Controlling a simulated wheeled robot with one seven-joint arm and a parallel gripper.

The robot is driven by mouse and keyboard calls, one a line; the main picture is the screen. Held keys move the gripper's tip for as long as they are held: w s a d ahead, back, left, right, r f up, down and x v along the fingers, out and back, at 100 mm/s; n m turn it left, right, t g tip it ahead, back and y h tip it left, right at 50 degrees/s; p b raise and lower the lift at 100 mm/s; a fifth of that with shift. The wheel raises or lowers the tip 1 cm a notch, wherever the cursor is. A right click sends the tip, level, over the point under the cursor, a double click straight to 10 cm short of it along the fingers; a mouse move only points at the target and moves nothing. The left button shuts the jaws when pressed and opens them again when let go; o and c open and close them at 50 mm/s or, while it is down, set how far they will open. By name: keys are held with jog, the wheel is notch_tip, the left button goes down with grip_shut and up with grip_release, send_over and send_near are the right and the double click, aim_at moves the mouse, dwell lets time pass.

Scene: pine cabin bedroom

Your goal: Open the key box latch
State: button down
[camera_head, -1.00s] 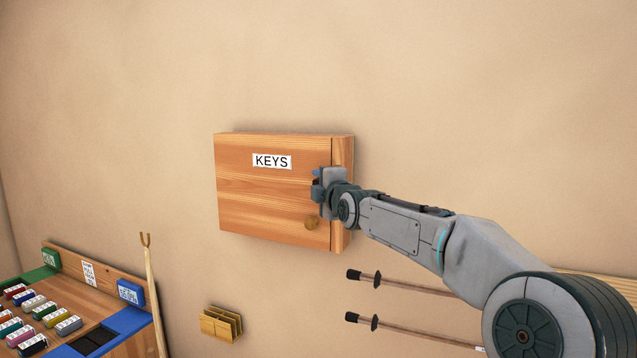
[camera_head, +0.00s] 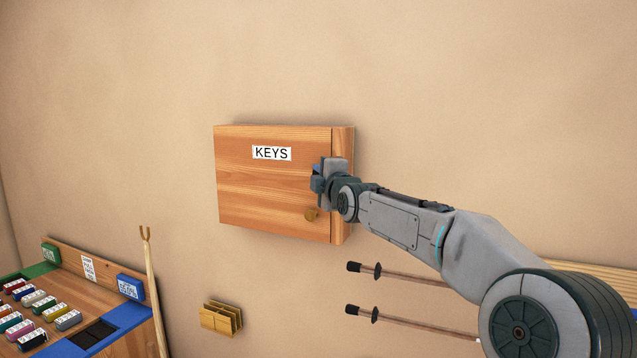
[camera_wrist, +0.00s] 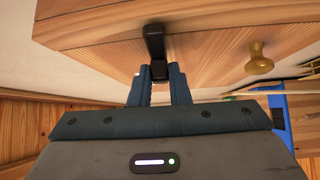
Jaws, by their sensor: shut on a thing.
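The wooden key box (camera_head: 265,195) hangs on the wall, its door shut, with a white KEYS label (camera_head: 272,153). A round knob (camera_head: 311,214) sits low near the door's right edge; it also shows in the wrist view (camera_wrist: 259,60). The black latch (camera_wrist: 154,42) lies at the door's edge in the wrist view. My gripper (camera_wrist: 161,74) is shut on the latch's end, one blue finger on each side. In the head view my gripper (camera_head: 318,178) covers the latch, above the knob.
Two dark-tipped poles (camera_head: 410,277) lie along the wall below my arm. A small wooden letter rack (camera_head: 221,318) is on the wall below the box.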

jog(key=m+t+h+b, duration=0.3)
jog(key=m+b, duration=0.1)
jog(key=m, duration=0.2)
jog(key=d+r+m+t+h+b, duration=0.1)
jog(key=m+t+h+b, duration=0.2)
jog(key=m+b, duration=0.1)
jog(key=r+m+t+h+b, duration=0.1)
jog(key=m+t+h+b, duration=0.1)
jog(key=m+b, duration=0.3)
jog(key=shift+s+d+r+m+t+h, duration=0.1)
jog(key=shift+s+d+m+t+h, duration=0.1)
jog(key=shift+m+t, duration=0.35)
jog(key=shift+s+d+r+m+t+h, duration=0.15)
jog(key=shift+m+t+h, duration=0.1)
jog(key=shift+m, duration=0.5)
jog(key=shift+s+d+m+g+h+p, duration=0.1)
jog(key=shift+d+m+g+h+p, duration=0.1)
jog(key=shift+m+h, duration=1.6)
jog(key=shift+d+m+g+h+p, duration=0.1)
jog(key=shift+d+m+h+p, duration=0.1)
jog(key=shift+m+h, duration=1.55)
jog(key=shift+m, duration=0.45)
jog(key=c, duration=1.4)
grip_release()
jog(key=shift+o, duration=0.2)
